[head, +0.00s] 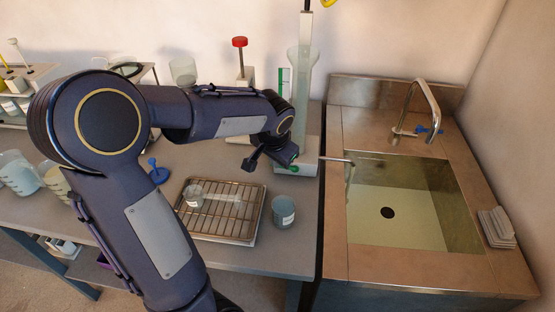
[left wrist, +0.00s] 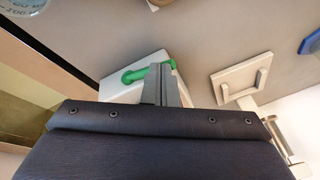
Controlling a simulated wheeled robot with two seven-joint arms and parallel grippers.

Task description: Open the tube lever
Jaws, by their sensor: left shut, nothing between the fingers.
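A tall clear tube (head: 303,95) stands upright on a pale base (head: 308,160) at the back of the bench, left of the sink. A green lever (left wrist: 135,75) shows at a white block in the left wrist view, and a bit of green (head: 293,168) shows low on the base in the head view. My left gripper (head: 292,158) is in front of the tube's base. In the left wrist view its grey fingers (left wrist: 162,80) are together and empty, right beside the lever; I cannot tell if they touch it. My right gripper is out of view.
A metal spout (head: 338,160) reaches from the base towards the steel sink (head: 440,215). A wire rack tray (head: 220,238) holds glassware, with a beaker (head: 283,212) to its right. A red-topped stand (head: 240,60) is behind my arm. Beakers (head: 18,172) stand at the left.

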